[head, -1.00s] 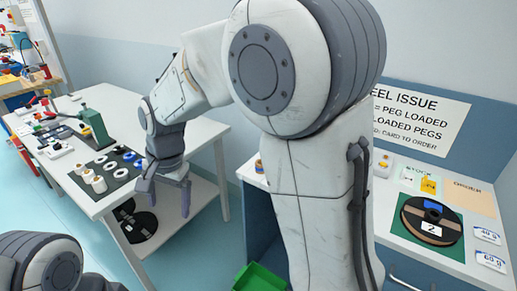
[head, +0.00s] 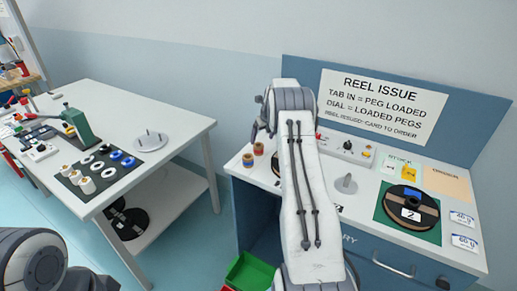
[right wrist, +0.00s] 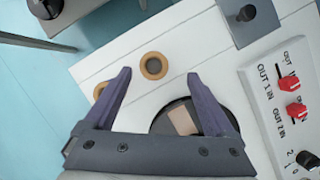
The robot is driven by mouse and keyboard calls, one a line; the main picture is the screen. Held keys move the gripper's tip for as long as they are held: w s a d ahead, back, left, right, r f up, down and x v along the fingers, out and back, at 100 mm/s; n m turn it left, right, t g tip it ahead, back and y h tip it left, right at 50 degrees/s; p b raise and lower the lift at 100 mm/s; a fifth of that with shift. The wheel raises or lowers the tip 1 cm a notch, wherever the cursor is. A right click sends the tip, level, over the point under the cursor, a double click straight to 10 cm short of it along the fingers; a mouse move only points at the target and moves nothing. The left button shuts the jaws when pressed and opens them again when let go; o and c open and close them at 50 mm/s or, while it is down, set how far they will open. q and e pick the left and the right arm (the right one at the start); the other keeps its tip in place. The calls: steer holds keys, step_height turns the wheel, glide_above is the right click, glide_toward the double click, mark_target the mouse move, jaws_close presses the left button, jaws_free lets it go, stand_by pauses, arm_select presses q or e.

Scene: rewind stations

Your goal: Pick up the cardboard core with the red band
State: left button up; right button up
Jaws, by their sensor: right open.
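Two short brown cardboard cores stand on the counter at the left of my right arm in the head view, a rear one (head: 258,149) and a front one (head: 248,160). In the right wrist view, one core (right wrist: 153,66) shows from above as a tan ring between the fingertips of my right gripper (right wrist: 158,73). The other core (right wrist: 99,90) is partly hidden by the left finger. The right gripper is open and empty above the counter. In the head view my arm hides its fingers. My left gripper is out of view.
A black reel (right wrist: 165,118) lies under the right finger. A control box with red switches (right wrist: 289,84) stands at the right. Another reel (head: 411,213) lies on a green mat. The left table (head: 182,129) holds rings, white cores and a green tool.

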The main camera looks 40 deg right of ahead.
mark_target(258, 146)
steer(key=shift+a+p+x, duration=0.25)
steer(key=shift+p+x, duration=0.2)
steer(key=shift+x, duration=1.15)
steer(key=shift+a+p+x, duration=0.2)
steer(key=shift+p+x, duration=0.25)
steer(key=shift+x, duration=1.1)
steer(key=shift+s, duration=0.1)
steer(key=c, duration=1.4)
